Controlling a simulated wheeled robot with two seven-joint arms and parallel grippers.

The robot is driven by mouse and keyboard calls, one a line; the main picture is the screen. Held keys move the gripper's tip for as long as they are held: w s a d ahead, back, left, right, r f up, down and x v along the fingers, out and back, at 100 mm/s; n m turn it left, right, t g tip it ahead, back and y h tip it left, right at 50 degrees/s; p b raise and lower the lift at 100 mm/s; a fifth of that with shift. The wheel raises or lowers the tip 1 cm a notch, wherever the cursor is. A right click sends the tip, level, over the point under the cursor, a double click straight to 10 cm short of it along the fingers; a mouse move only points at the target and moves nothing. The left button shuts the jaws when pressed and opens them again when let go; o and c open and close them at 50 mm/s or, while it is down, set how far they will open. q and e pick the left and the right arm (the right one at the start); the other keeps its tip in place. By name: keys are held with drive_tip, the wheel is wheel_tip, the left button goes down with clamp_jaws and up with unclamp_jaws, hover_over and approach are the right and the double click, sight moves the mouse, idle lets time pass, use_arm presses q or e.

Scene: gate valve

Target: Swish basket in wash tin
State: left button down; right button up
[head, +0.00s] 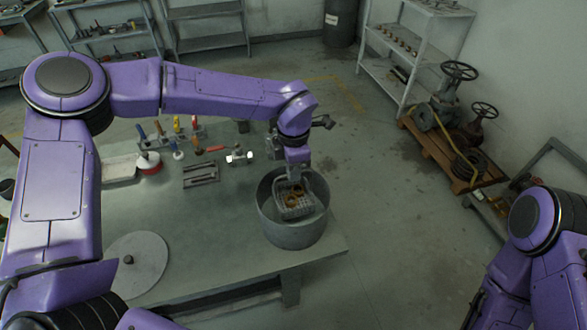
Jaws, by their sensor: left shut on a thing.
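The wash tin (292,233) is a round grey metal tub at the right end of the workbench. The basket (296,213), a small grey mesh basket with brass-coloured parts (292,198) in it, is inside the tin's opening. My left gripper (294,180) comes down from above and is shut on the basket at its back side. Whether the basket touches the tin's floor or any liquid I cannot tell. My right arm shows at the lower right edge, but its gripper is out of view.
The workbench (220,240) has a clear middle. A round lid (138,264) lies at its front left. A tool rack (165,137), a red-and-white container (148,162), a tray (121,170) and a grey block (201,173) stand farther back. Valves (450,95) sit on a pallet at right.

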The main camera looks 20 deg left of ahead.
use_arm(q)
drive_tip(key=shift+r+p, duration=1.4)
drive_tip(key=shift+r, duration=1.75)
idle(2.0)
wheel_tip(320, 180, up, 3)
drive_tip(key=shift+f, duration=0.1)
idle(0.4)
drive_tip(key=shift+f, duration=0.1)
idle(0.3)
